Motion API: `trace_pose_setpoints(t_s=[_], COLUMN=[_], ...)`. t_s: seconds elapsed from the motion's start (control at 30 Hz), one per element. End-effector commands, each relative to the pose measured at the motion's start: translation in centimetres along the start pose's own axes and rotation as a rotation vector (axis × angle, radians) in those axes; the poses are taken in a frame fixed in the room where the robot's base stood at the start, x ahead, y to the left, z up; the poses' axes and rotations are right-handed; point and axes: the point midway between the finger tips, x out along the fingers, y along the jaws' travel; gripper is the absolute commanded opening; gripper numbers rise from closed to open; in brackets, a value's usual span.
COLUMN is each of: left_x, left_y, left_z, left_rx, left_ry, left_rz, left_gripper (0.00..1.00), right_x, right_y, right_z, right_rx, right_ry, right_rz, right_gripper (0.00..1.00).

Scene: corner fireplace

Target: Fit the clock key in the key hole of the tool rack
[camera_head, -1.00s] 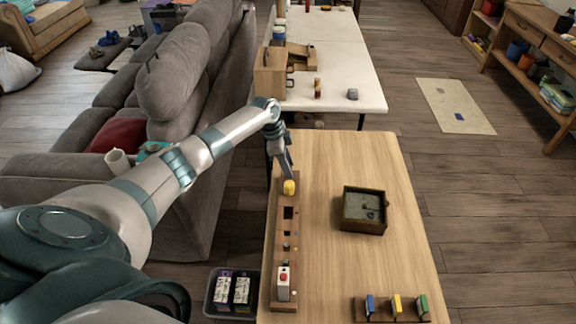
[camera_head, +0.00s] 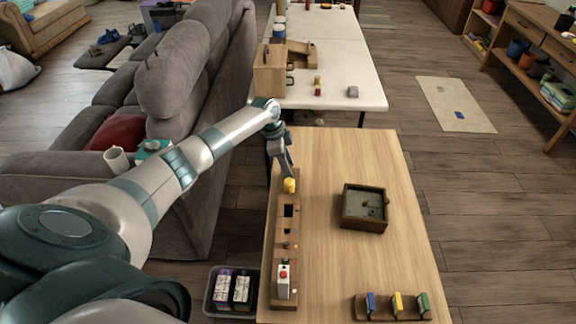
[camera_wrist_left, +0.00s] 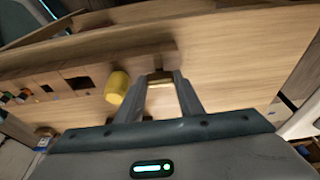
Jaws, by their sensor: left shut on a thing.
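The tool rack (camera_head: 277,240) is a long brown wooden strip along the left edge of the near table. It has dark square openings and several small items along it. A yellow cylinder (camera_head: 289,186) stands at its far end and also shows in the wrist view (camera_wrist_left: 117,87). My left gripper (camera_head: 288,173) is above the rack's far end, just behind the yellow cylinder. In the wrist view its fingers (camera_wrist_left: 163,78) are shut on a small brass-coloured piece (camera_wrist_left: 160,84), likely the clock key, mostly hidden between them. I cannot tell which opening is the key hole. My right gripper is out of view.
A dark square tray (camera_head: 364,224) sits mid-table. A small wooden rack (camera_head: 390,308) with blue, yellow and green pieces is at the front right. The table between is clear.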

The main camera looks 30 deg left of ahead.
Motion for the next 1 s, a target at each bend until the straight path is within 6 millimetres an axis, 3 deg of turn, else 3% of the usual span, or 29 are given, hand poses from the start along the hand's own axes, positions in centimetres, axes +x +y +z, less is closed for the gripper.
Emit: trace_pose_setpoints(t_s=[0.57,0.6,0.67,1.0], left_x=[0.77,0.70,0.71,0.61], left_y=[0.01,0.01,0.02,0.00], left_z=[0.22,0.20,0.20,0.21], left_rx=[0.000,0.000,0.000,0.000], left_ry=[0.000,0.000,0.000,0.000], left_rz=[0.000,0.000,0.000,0.000], left_gripper=[0.16,0.43,0.56,0.56], right_x=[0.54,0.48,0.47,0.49], right_y=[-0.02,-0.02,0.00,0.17], right_z=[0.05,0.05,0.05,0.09], right_rx=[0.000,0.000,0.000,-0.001], right_ry=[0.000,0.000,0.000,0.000], right_rz=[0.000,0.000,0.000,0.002], right_gripper=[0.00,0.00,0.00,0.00])
